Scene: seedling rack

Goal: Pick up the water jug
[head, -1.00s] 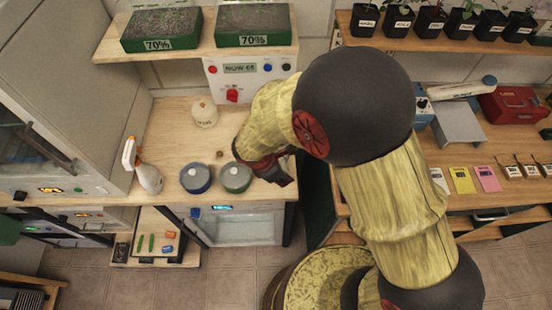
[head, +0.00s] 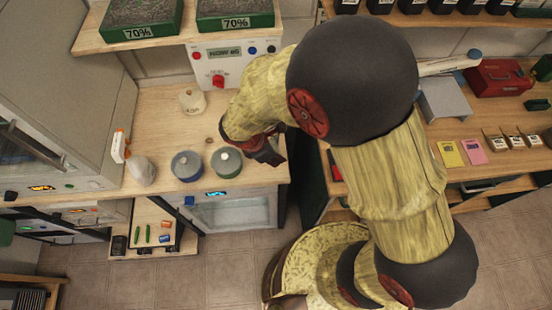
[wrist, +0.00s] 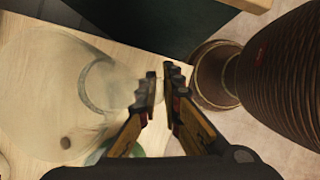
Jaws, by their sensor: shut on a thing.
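The water jug (wrist: 50,75) shows in the wrist view as a pale, see-through body at the left, with a curved handle or rim ring (wrist: 84,88) near the fingers. In the head view I cannot make it out; my arm may hide it. My gripper (wrist: 163,85) has its fingertips close together at the jug's right side, shut on it, apparently at the handle; the exact contact is unclear. In the head view my gripper (head: 268,150) is low over the bench's right end.
A blue pot (head: 187,166) and a green pot (head: 227,162) stand left of my gripper on the wooden bench (head: 160,110). A white round bottle (head: 192,101) stands behind, a spray bottle (head: 142,171) at left. A gap separates this bench from the right one.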

